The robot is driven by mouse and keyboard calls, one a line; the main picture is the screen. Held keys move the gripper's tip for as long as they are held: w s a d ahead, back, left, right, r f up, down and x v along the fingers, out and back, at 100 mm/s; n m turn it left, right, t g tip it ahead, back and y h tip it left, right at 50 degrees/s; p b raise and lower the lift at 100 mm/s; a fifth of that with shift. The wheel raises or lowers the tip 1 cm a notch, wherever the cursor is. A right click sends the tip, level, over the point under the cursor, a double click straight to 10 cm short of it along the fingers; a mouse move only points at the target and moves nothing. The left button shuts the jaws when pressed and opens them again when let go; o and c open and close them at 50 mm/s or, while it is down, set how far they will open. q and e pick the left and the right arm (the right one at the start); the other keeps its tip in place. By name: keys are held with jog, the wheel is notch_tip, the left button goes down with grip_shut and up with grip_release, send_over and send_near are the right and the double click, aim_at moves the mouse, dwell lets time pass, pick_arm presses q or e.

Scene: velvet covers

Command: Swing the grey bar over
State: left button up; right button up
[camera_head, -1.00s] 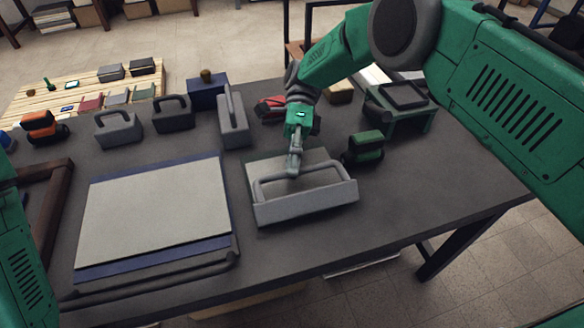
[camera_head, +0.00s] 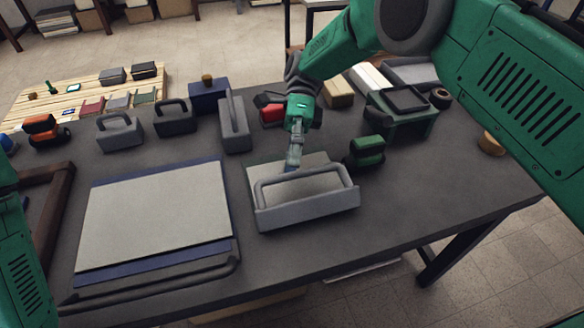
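The grey bar (camera_head: 318,173) is a rounded U-shaped handle, standing up from a grey holder (camera_head: 310,211) with a raised front wall and a pale flat plate behind it, in the middle of the table. My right gripper (camera_head: 291,167) points down at the left part of the bar, just behind its top rail. The fingertips are small and partly hidden by the bar, so I cannot tell whether they touch it or how far apart they are. My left gripper is out of view; only a green link of my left arm shows at the left edge.
A pale panel on a blue base (camera_head: 230,245) lies left of the holder. A green block (camera_head: 367,151) stands close on the right. Grey handled blocks (camera_head: 235,128) and a red item (camera_head: 271,113) stand behind. The front right tabletop (camera_head: 430,195) is clear.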

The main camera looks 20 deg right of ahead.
notch_tip(320, 180, up, 7)
dwell(0.3)
